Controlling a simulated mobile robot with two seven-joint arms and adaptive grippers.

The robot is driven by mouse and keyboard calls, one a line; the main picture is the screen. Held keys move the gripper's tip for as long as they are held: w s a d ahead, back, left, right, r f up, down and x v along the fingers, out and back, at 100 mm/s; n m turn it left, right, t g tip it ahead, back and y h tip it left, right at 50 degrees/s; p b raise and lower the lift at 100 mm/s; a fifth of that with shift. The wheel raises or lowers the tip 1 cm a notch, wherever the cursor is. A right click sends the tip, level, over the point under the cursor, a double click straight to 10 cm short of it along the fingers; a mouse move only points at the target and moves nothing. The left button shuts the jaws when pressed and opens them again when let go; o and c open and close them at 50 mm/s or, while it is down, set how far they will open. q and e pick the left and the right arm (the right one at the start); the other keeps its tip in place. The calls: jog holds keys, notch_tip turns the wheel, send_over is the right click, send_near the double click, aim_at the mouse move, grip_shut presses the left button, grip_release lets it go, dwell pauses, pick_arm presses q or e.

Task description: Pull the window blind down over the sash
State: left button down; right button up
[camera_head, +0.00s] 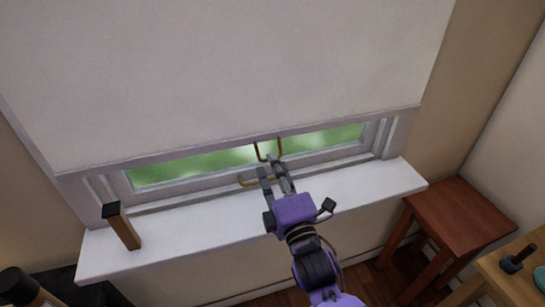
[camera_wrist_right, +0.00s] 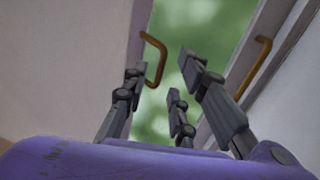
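The white blind (camera_head: 230,70) hangs over most of the window in the head view, with a narrow strip of green glass (camera_head: 200,166) showing below its bottom edge. A brass U-shaped pull (camera_head: 279,147) hangs at that edge; it also shows in the right wrist view (camera_wrist_right: 161,54). The window sash (camera_head: 172,190) has a brass handle (camera_head: 246,182), partly hidden by my gripper. My right gripper (camera_head: 269,166) is open, its fingertips close to the pull and apparently on either side of it. I cannot tell whether they touch it. My left gripper is out of view.
A reddish stool (camera_head: 460,218) stands at the right, beside a lighter wooden table (camera_head: 510,284) with small items. The sill's right part is clear.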

jog(key=shift+x, duration=1.6)
jog(key=shift+c, duration=0.5)
grip_shut()
